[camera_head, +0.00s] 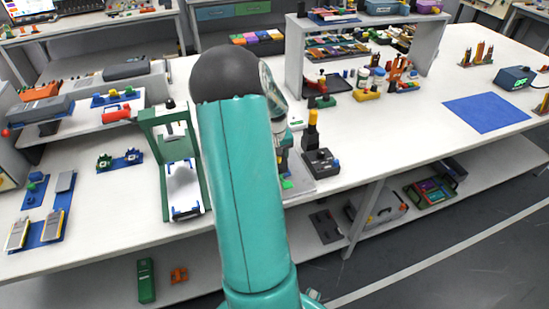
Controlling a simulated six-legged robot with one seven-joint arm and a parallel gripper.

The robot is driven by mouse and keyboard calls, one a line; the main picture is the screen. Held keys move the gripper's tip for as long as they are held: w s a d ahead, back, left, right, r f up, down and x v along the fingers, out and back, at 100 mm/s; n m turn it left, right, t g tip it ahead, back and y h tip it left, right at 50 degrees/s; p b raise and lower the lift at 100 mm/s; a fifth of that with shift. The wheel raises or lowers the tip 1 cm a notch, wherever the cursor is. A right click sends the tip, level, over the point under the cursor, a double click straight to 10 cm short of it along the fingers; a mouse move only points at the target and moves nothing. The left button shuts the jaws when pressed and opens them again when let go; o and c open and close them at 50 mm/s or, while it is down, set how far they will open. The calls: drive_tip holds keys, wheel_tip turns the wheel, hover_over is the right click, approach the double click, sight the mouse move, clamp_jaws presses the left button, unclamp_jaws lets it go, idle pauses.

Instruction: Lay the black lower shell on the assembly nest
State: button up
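My teal arm stands upright across the middle of the view, with a dark rounded joint at its top. It hides part of the table behind it. My gripper is not visible; only a grey and teal arm link shows past the right side of the arm. I cannot pick out the black lower shell or the assembly nest with certainty. Something with green parts and a grey plate (301,180) shows partly beside the arm, mostly covered by it.
A green frame stand (157,160) rises left of my arm. A black control box (322,162) sits right of it near the table's front edge. A white shelf unit (294,65) stands behind. A blue mat (487,113) lies bare at the right, with clear white tabletop (415,135) before it.

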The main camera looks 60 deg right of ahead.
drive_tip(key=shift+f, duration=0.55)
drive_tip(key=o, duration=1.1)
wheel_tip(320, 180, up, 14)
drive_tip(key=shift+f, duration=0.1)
